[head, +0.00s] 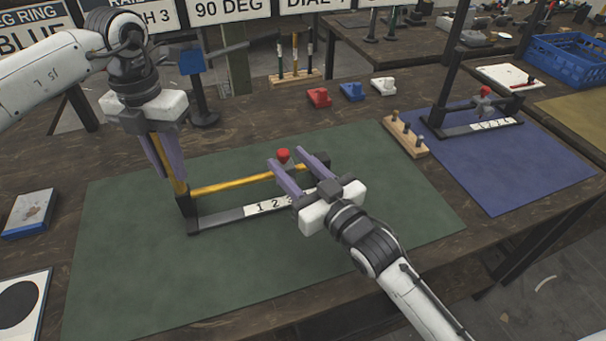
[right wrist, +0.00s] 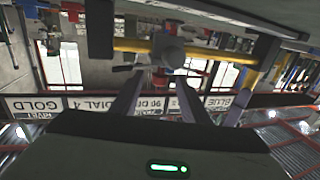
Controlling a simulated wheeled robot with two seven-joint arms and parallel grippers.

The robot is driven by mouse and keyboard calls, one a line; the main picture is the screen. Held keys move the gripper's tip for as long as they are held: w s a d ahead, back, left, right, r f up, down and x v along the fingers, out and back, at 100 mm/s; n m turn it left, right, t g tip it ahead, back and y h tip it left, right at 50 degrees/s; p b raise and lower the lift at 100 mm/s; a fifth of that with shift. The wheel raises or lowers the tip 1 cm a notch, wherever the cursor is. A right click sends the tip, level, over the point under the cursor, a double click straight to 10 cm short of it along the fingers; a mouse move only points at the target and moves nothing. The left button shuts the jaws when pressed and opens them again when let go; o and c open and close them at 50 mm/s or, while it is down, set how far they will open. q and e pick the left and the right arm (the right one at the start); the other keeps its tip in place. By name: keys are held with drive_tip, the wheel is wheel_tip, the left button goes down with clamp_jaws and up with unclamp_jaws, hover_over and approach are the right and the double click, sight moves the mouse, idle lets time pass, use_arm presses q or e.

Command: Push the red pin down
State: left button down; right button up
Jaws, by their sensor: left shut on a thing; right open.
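The press (head: 222,219) stands on the green mat, with a black base, a number strip, a yellow rail (head: 235,183) and a yellow upright (head: 181,187) at its left end. The red pin (head: 283,154) sits on a carriage near the rail's right part. My left gripper (head: 163,165) points down and is shut on the yellow upright. My right gripper (head: 289,157) is open, its purple fingers to either side of the red pin. The right wrist view shows the grey carriage (right wrist: 168,50) on the yellow rail beyond the fingers; the red pin is not clear there.
A second press (head: 480,128) with a red pin stands on the blue mat (head: 515,180). A wooden block with pegs (head: 405,136) lies between the mats. Red, blue and white blocks (head: 351,91) sit behind. The green mat's front (head: 250,280) is clear.

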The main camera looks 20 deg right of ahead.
drive_tip(key=shift+v, duration=2.35)
use_arm(q)
drive_tip(key=c, duration=1.7)
unclamp_jaws()
drive_tip(key=shift+d+r, duration=0.1)
drive_tip(key=shift+r, duration=0.05)
drive_tip(key=shift+o, duration=0.9)
